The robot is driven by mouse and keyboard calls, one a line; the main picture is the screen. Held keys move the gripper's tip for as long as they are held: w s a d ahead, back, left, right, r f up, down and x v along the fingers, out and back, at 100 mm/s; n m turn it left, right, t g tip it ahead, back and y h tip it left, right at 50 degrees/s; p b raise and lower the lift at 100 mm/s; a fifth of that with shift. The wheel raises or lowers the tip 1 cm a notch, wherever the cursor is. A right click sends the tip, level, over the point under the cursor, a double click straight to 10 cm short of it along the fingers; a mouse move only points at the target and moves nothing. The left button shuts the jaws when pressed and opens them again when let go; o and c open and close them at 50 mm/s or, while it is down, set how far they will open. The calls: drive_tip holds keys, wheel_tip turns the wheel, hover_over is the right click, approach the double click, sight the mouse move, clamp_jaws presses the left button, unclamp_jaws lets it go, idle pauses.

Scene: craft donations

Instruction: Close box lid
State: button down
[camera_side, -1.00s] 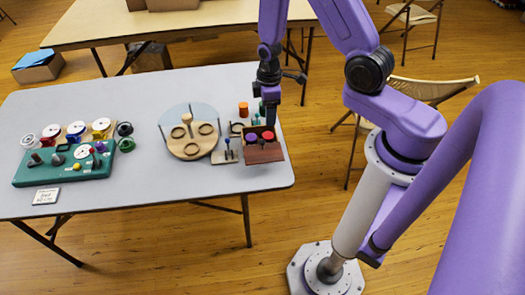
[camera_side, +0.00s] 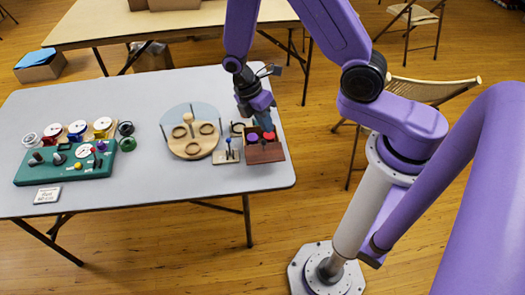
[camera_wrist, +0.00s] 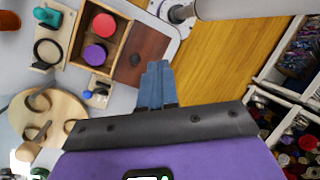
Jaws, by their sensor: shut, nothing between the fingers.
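The wooden box (camera_wrist: 76,45) stands open near the right end of the grey table. A red spool (camera_wrist: 103,23) and a purple spool (camera_wrist: 95,54) show inside it, and they also show in the side view. Its dark brown lid (camera_wrist: 141,55) is swung out beside the opening; the lid also shows as a dark panel at the box's front in the side view (camera_side: 265,154). My gripper (camera_wrist: 157,65) is shut and empty, tilted, its fingertips next to the lid in the wrist view. In the side view my gripper (camera_side: 267,128) is close behind the spools; contact cannot be told.
A round ring-toss board (camera_side: 190,149) and a small stand (camera_side: 227,156) are left of the box. A green board (camera_side: 64,166) with several spools behind it lies farther left. The table's right edge is close to the box. A folding chair (camera_side: 425,93) stands beyond that edge.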

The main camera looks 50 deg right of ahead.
drive_tip(key=s+a+r+n+t+h, duration=0.1)
drive_tip(key=s+a+n+t+h, duration=0.25)
drive_tip(key=a+n+h, duration=0.6)
drive_tip(key=s+a+r+n+t+h, duration=0.1)
drive_tip(key=s+a+n+t+h, duration=0.3)
drive_tip(key=n, duration=1)
approach(263, 160)
wheel_tip(263, 160, up, 4)
drive_tip(key=s+a, duration=0.2)
drive_tip(key=s, duration=0.1)
drive_tip(key=shift+m+g+h, duration=0.25)
drive_tip(key=x, duration=0.4)
drive_tip(key=w+x, duration=0.1)
drive_tip(key=x, duration=0.3)
drive_tip(key=w+x, duration=0.1)
drive_tip(key=x, duration=0.3)
drive_tip(key=shift+w+a, duration=0.15)
drive_tip(key=shift+a, duration=0.15)
drive_tip(key=shift+w+d+f, duration=0.15)
drive_tip(key=shift+w+d, duration=0.1)
drive_tip(key=shift+w, duration=0.15)
drive_tip(key=w+d, duration=0.6)
drive_tip(key=shift+d, duration=0.1)
